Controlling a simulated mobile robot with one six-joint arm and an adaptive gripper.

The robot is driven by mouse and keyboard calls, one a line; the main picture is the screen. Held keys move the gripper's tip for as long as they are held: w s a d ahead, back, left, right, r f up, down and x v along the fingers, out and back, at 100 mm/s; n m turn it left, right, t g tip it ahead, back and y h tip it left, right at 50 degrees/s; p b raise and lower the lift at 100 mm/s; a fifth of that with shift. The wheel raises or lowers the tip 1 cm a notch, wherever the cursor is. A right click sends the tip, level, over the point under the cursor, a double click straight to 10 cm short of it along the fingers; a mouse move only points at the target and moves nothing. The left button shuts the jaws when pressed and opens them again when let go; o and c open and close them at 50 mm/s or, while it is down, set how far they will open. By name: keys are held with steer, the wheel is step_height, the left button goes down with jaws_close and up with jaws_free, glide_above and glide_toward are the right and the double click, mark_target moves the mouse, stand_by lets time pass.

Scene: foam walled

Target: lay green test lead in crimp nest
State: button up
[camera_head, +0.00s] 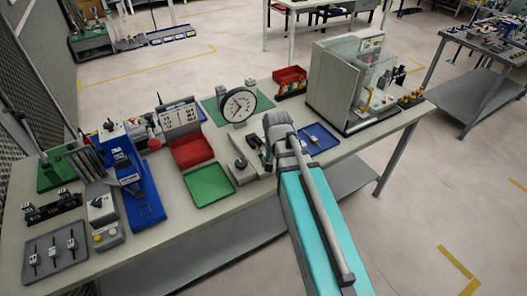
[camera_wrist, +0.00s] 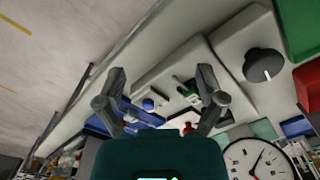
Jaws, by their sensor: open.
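My gripper (camera_wrist: 160,82) is open in the wrist view, its two dark fingers spread above a pale grey fixture (camera_wrist: 162,66). A small green piece (camera_wrist: 189,97) shows on or beside this fixture, near the right finger; it may be the green test lead, but it is too small to be sure. I cannot single out the crimp nest. In the head view my arm covers much of this spot, and the fingers are hard to make out. A grey block with a black knob (camera_wrist: 262,65) is beside the fixture; it also shows in the head view (camera_head: 241,165).
A blue tray (camera_head: 330,146) lies right of my arm. A green tray (camera_head: 209,186) and a red tray (camera_head: 194,152) lie left. A dial gauge (camera_head: 238,105) and a large grey machine (camera_head: 335,80) stand behind. Other fixtures crowd the table's left end.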

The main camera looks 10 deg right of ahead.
steer(key=w+r+m+p, duration=0.7)
steer(key=w+r+m, duration=0.1)
steer(key=w, duration=0.3)
steer(key=shift+d+r+m, duration=0.25)
steer(key=shift+d+m, duration=0.05)
steer(key=shift+m, duration=0.6)
steer(key=shift+f, duration=0.1)
steer(key=b, duration=0.8)
glide_above(264, 154)
steer(key=d, duration=0.2)
steer(key=f, duration=0.8)
steer(key=shift+s+a+f, duration=0.1)
steer(key=shift+s+f, duration=0.1)
steer(key=shift+f, duration=0.05)
steer(key=shift+f+b, duration=0.1)
steer(key=shift+b, duration=0.2)
steer(key=f+b, duration=0.2)
steer(key=f, duration=0.1)
steer(key=shift+w+a+b, duration=0.15)
steer(key=shift+w+b, duration=0.1)
steer(key=shift+b, duration=0.15)
steer(key=shift+f+b, duration=1)
steer(key=shift+b, duration=0.1)
